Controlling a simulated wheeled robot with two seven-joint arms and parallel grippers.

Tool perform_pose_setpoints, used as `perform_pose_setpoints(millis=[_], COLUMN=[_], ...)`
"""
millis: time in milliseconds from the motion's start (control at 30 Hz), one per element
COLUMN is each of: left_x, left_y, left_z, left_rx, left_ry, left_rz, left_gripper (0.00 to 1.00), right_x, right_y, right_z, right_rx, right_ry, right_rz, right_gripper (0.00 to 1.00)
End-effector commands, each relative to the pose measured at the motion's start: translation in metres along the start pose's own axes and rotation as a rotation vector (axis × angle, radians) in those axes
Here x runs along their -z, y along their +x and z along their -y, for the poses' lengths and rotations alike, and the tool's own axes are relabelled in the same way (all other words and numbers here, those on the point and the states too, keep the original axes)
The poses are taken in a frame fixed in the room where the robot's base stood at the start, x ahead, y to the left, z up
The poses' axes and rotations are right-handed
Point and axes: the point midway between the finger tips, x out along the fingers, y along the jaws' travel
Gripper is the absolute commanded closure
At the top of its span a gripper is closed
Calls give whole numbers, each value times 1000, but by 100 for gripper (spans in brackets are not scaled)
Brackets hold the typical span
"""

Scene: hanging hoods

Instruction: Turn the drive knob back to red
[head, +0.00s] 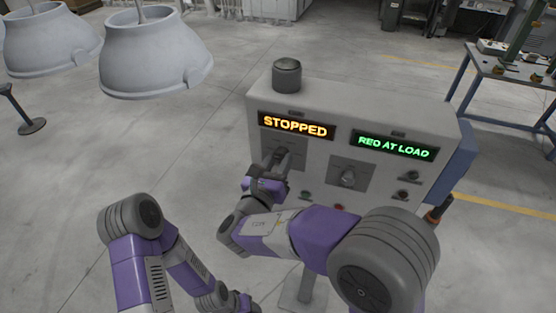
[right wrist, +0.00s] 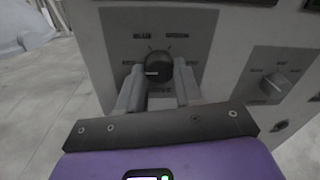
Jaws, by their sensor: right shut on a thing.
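The drive knob (right wrist: 158,65) is a round black knob on a grey plate in the right wrist view. Labels for blue and green stand above it; side labels are too small to read surely. A pale mark shows on its left part. My right gripper (right wrist: 159,87) is shut on the knob, one finger on each side. In the head view my right gripper (head: 275,168) is at the left plate under the amber "STOPPED" display (head: 295,126) and hides most of the knob. My left arm is at the lower left; its gripper is not seen.
The control box (head: 350,100) has a green "RED AT LOAD" display (head: 394,146), a second knob (head: 347,178) and small buttons. A dark round cap (head: 287,75) is on top. Two pale hoods (head: 155,55) hang at the upper left. A blue-framed bench (head: 500,85) stands at right.

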Motion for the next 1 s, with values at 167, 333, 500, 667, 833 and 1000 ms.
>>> perform_pose_setpoints(millis=[167,333,500,667,833,1000], left_x=[0,0,0,0,0,0], left_y=[0,0,0,0,2,5], left_z=[0,0,0,0,1,2], left_rx=[0,0,0,0,0,0], left_ry=[0,0,0,0,0,0], left_rz=[0,0,0,0,0,0], left_gripper=[41,41,41,41,41,41], right_x=[1,1,1,0,0,0], right_y=[0,0,0,0,-12,-42], right_z=[0,0,0,0,-1,-1], right_rx=[1,1,0,0,-3,-4], right_ry=[-4,-3,-2,-1,0,-1], right_rz=[-1,-1,-1,0,1,2], right_gripper=[96,53,40,40,40,40])
